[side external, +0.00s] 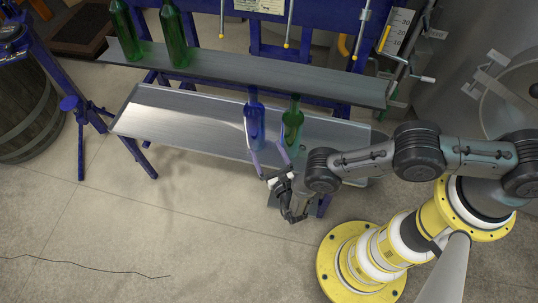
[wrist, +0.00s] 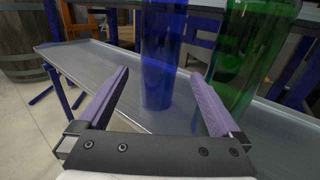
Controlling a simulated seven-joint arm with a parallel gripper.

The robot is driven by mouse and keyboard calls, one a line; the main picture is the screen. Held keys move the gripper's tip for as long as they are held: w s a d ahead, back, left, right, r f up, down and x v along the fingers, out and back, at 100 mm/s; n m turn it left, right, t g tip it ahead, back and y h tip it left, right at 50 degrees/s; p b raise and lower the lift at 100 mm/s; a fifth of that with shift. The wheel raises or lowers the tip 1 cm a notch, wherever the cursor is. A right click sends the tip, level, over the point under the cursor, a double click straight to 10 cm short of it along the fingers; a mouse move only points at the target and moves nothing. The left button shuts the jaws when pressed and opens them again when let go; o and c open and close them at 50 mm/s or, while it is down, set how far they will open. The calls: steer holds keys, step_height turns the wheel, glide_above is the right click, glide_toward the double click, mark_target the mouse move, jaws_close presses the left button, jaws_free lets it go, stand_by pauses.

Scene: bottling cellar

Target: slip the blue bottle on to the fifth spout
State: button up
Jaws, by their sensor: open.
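The blue bottle (side external: 254,122) stands upright on the lower metal tray; in the wrist view its body (wrist: 162,55) shows ahead, between the lines of the two fingers. My gripper (side external: 266,157) is open and empty on the near side of the bottle, fingers pointing at it. In the wrist view the gripper (wrist: 158,76) has clear gaps on both sides of the blue bottle. Three thin spouts with yellow tips hang above the upper shelf: a left one (side external: 222,22), a middle one (side external: 288,30) and a right one (side external: 358,40).
A green bottle (side external: 292,124) stands close right of the blue one; it also shows behind my right finger (wrist: 248,50). Two green bottles (side external: 173,35) stand on the upper shelf (side external: 240,72) at left. The lower tray (side external: 170,112) is bare at left.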

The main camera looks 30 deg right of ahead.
mark_target(258, 133)
steer(key=shift+w+d, duration=0.3)
steer(key=shift+w, duration=1.55)
steer(key=shift+w+d, duration=0.3)
steer(key=shift+w, duration=1.5)
steer(key=shift+w+d, duration=0.3)
steer(key=shift+w, duration=1.55)
jaws_close()
steer(key=shift+a+r, duration=0.1)
